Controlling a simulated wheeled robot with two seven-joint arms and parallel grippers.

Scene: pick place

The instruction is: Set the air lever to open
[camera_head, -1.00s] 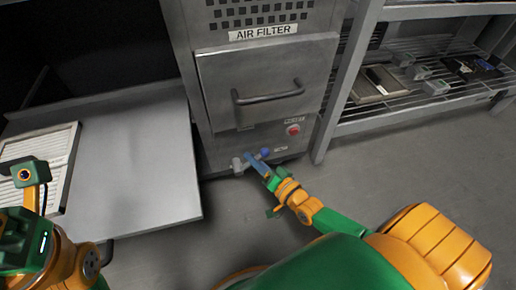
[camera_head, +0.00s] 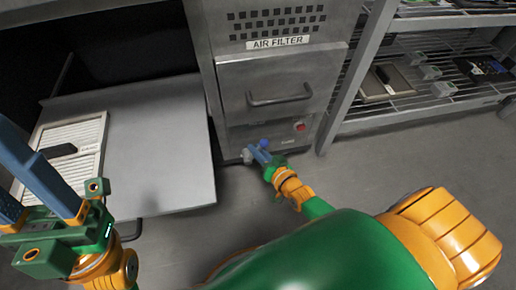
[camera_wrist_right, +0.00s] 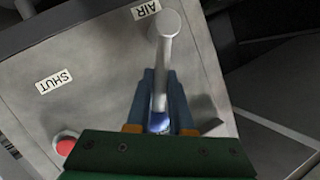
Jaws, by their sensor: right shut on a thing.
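The air lever is a grey arm with a blue knob (camera_head: 264,144), low on the front of the air filter cabinet. In the right wrist view the lever's grey arm (camera_wrist_right: 164,65) runs from a round pivot down between my blue fingers. A SHUT label (camera_wrist_right: 54,81) is on the panel to the left, and an AIR label (camera_wrist_right: 146,9) is near the pivot. My right gripper (camera_head: 258,153) is shut on the lever near its knob, also in the right wrist view (camera_wrist_right: 160,105). My left gripper (camera_head: 14,172) is empty, its fingers apart, at the left edge.
A red button (camera_head: 300,127) sits on the panel close to the lever. A drawer with a handle (camera_head: 280,97) is above it. A grey table (camera_head: 165,150) with a white filter panel (camera_head: 88,140) stands left. A wire shelf (camera_head: 425,105) stands right.

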